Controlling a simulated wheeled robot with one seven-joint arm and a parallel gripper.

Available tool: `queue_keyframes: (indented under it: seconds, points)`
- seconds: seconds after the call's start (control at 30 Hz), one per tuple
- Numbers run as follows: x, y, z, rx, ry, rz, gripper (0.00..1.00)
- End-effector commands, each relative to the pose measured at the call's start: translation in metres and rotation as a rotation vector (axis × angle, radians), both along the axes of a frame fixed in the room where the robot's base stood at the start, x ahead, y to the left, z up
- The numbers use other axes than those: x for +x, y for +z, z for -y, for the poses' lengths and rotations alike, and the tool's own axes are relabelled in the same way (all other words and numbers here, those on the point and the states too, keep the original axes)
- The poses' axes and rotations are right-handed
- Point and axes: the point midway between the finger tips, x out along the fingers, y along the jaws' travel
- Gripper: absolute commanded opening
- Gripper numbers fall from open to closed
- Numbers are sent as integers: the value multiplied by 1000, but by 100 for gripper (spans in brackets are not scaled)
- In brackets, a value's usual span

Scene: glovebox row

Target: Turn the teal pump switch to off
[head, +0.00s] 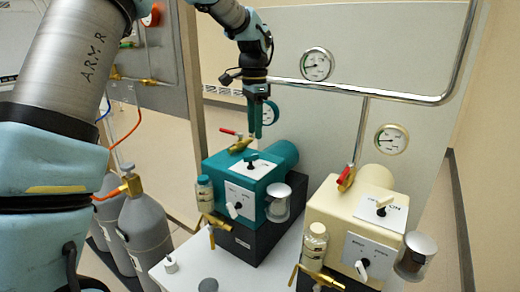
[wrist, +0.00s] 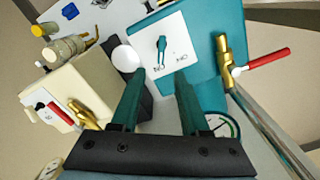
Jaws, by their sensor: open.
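The teal pump (head: 235,172) stands left of the cream pump (head: 352,205) in the head view. On its top is a white plate (head: 262,166) with a small dark switch (head: 251,160). In the wrist view the teal pump (wrist: 206,32) fills the upper right, and its switch (wrist: 162,48) stands on the white plate (wrist: 177,38) above printed labels too small to read surely. I cannot tell which label it points to. My gripper (head: 263,133) is above the teal pump, open and empty. In the wrist view its fingers (wrist: 156,78) point toward the switch, apart from it.
Round gauges (head: 317,64) are on the back panel. Grey gas cylinders (head: 150,235) stand at the left.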

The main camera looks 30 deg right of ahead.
Motion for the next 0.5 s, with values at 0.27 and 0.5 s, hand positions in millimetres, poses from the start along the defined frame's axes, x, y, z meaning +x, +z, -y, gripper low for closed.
queue_keyframes:
  seconds: [0.27, 0.5]
  points:
    - [-1, -50, -1, 2, 2, -3, 45]
    - [0, -73, -1, 0, 3, 0, 45]
